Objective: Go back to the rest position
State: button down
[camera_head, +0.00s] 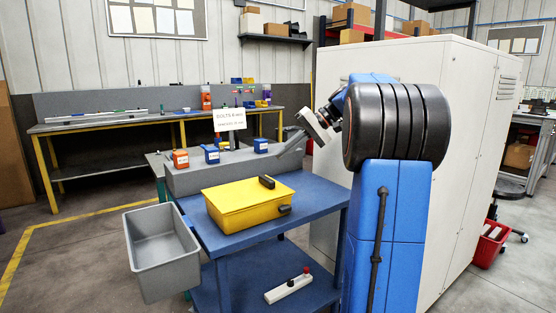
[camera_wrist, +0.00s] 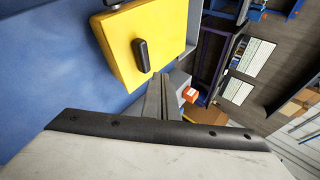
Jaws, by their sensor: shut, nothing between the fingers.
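My gripper (camera_head: 281,154) hangs at the end of my blue and black arm, right of the grey block on the blue table and behind the yellow box, apart from the box. In the wrist view its two grey fingers (camera_wrist: 167,82) are together, with nothing held between them. The yellow box (camera_head: 240,211) sits on the blue table, with a black handle on its lid and a black latch on its front. It also shows in the wrist view (camera_wrist: 120,45) beyond the fingers.
The blue table (camera_head: 310,197) has a lower shelf holding a white switch box (camera_head: 288,289). The grey block (camera_head: 185,182) bears orange and blue small boxes. An empty grey bin (camera_head: 160,245) hangs at left. A tall white cabinet (camera_head: 470,130) stands close right of my arm.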

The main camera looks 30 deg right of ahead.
jog(key=d+f+v, duration=0.1)
jog(key=v, duration=0.5)
jog(key=shift+s+a, duration=0.1)
jog(key=s+a+f+g+h, duration=0.1)
jog(key=s+a+f, duration=0.25)
jog(key=a, duration=0.35)
jog(key=s+a+f+h, duration=0.2)
jog(key=s+a+f, duration=0.15)
jog(key=a, duration=0.35)
jog(key=s+a+f+g+h, duration=0.1)
jog(key=s+a+f, duration=0.25)
jog(key=a, duration=0.35)
jog(key=s+a+f+n+t+h, duration=0.1)
jog(key=s+a+f+n+h, duration=0.1)
jog(key=s+f, duration=0.6)
jog(key=s+a+f+n+h, duration=0.2)
jog(key=s+a+f+h, duration=0.1)
jog(key=s+f, duration=0.5)
jog(key=s+a, duration=0.1)
jog(key=s, duration=0.1)
jog(key=shift+s+a+t, duration=0.3)
jog(key=shift+s+t, duration=0.1)
